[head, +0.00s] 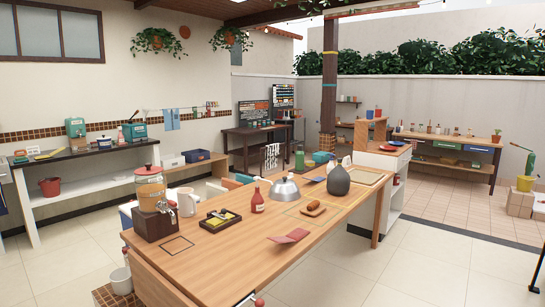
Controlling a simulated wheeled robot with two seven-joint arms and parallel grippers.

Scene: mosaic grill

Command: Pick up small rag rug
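I cannot make out a thing that is surely the small rag rug. A flat reddish-pink piece (289,236) lies on the near wooden table (245,255), close to its front edge; it is too small to tell whether it is cloth. A white patterned cloth (272,155) hangs from the dark desk further back. Neither of my grippers is in view.
The near table carries a drink dispenser (150,190), a black tray (220,220), a red bottle (257,200), a metal dome (285,188) and a dark vase (339,180). A long counter (75,153) runs along the left wall. Tiled floor (420,265) is clear at right.

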